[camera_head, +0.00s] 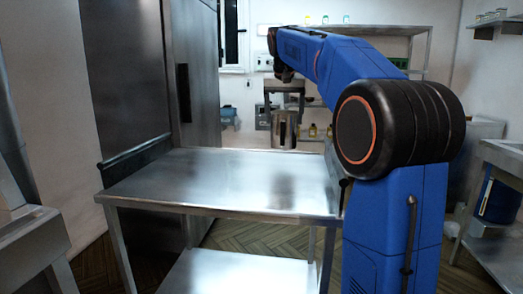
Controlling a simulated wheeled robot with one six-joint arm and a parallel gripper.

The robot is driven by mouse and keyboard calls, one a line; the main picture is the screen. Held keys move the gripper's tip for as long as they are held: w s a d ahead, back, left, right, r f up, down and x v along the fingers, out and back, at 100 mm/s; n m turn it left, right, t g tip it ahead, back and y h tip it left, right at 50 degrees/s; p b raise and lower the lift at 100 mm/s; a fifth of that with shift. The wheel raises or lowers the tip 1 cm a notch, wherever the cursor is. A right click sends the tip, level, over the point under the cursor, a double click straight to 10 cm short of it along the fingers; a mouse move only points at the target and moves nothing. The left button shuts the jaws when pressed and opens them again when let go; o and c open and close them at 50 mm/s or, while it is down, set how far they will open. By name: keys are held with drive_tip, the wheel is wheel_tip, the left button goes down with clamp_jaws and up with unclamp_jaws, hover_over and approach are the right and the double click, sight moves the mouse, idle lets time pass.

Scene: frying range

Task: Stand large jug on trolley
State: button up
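The trolley (215,190) is a bare steel two-level table in the middle of the camera_head view. Its top is empty, and its lower shelf (235,272) shows below. The fingertips are small and dark, so the exact contact is hard to see. The jug's base appears clear of the trolley top.
A tall dark steel cabinet (130,80) stands close along the trolley's left side. A steel counter (500,160) is at the right, with a blue bin (497,200) under it. A wall shelf (385,30) and small jars (312,130) are at the back.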

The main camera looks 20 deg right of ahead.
sight(284, 137)
drive_tip(key=shift+f, duration=3.85)
drive_tip(key=o, duration=2.1)
drive_tip(key=shift+f, duration=0.1)
drive_tip(key=v, duration=1.2)
drive_tip(key=shift+s, duration=0.1)
